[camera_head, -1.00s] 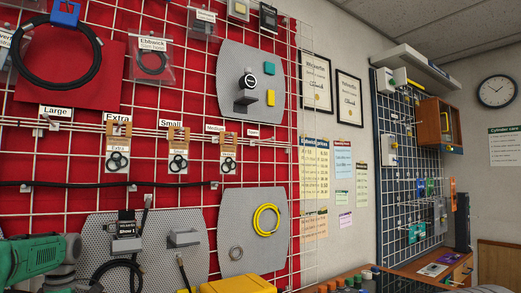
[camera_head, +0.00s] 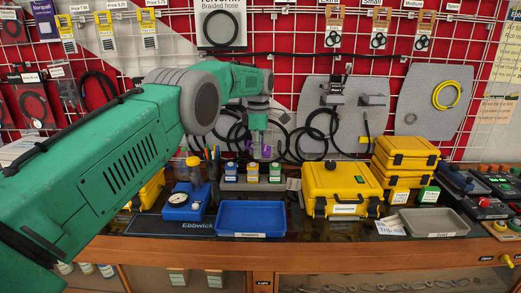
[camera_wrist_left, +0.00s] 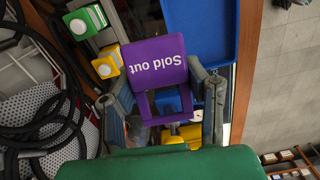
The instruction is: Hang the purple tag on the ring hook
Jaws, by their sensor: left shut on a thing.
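The purple tag (camera_wrist_left: 152,70) reads "Sold out" and has an open frame at its lower end. My left gripper (camera_wrist_left: 157,88) is shut on it, with one finger at each side. In the head view the gripper (camera_head: 259,140) points down over the bench, and a little of the purple tag shows below it, mostly hidden by the fingers. A small grey ring (camera_head: 410,118) shows on the right perforated panel, below a yellow coil; I cannot tell whether it is the ring hook. My right gripper is not in view.
Small bottles (camera_head: 252,170) stand below the gripper. A blue tray (camera_head: 250,232), a yellow case (camera_head: 340,183) and a blue gauge box (camera_head: 185,205) are on the bench. Black hoses (camera_head: 318,135) hang on the wall grid behind. A grey tray (camera_head: 434,228) lies at the right.

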